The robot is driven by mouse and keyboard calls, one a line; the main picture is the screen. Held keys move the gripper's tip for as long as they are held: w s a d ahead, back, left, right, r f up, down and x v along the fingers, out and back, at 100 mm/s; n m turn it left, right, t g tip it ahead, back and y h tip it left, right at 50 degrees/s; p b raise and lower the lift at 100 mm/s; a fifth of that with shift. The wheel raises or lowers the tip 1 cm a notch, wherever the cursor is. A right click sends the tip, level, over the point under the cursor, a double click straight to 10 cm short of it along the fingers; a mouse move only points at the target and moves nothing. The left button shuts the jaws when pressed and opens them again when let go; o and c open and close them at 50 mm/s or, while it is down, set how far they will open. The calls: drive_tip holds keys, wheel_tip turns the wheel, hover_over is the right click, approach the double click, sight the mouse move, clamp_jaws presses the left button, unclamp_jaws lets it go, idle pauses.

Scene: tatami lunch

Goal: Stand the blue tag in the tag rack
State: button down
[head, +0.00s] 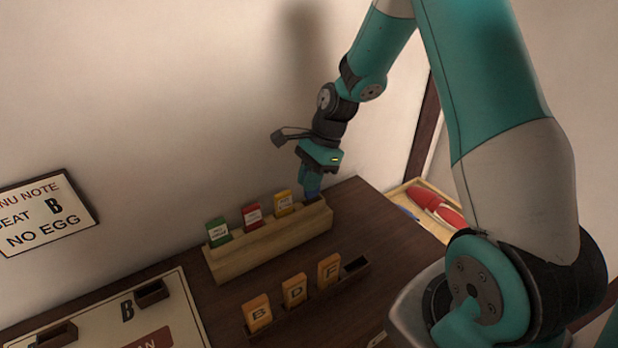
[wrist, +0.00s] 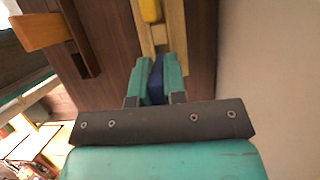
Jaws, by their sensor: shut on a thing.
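The tag rack (head: 268,248) is a long pale wooden block on the dark table. It holds upright green (head: 217,231), red (head: 252,215) and yellow (head: 284,203) tags. My gripper (head: 310,182) is over the rack's right end, pointing down and shut on the blue tag (head: 312,194). In the wrist view the blue tag (wrist: 156,80) sits between the two teal fingers, in line with the rack (wrist: 174,32) and the yellow tag (wrist: 151,10). The blue tag's lower edge is hidden, so I cannot tell whether it is inside a slot.
A dark holder (head: 308,300) in front holds orange tags B (head: 257,313), D (head: 294,290) and F (head: 329,270), with an empty slot at its right. A pale board (head: 175,310) lies at front left. The wall (head: 180,110) stands close behind the rack.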

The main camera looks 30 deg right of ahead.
drive_tip(key=shift+f, duration=0.3)
idle(0.4)
drive_tip(key=shift+f+b, duration=0.3)
drive_tip(key=shift+f, duration=0.35)
drive_tip(key=shift+p, duration=0.35)
drive_tip(key=shift+f, duration=0.15)
idle(0.6)
drive_tip(key=shift+f, duration=0.25)
drive_tip(key=shift+f, duration=0.1)
idle(0.4)
drive_tip(key=shift+c, duration=2.3)
unclamp_jaws()
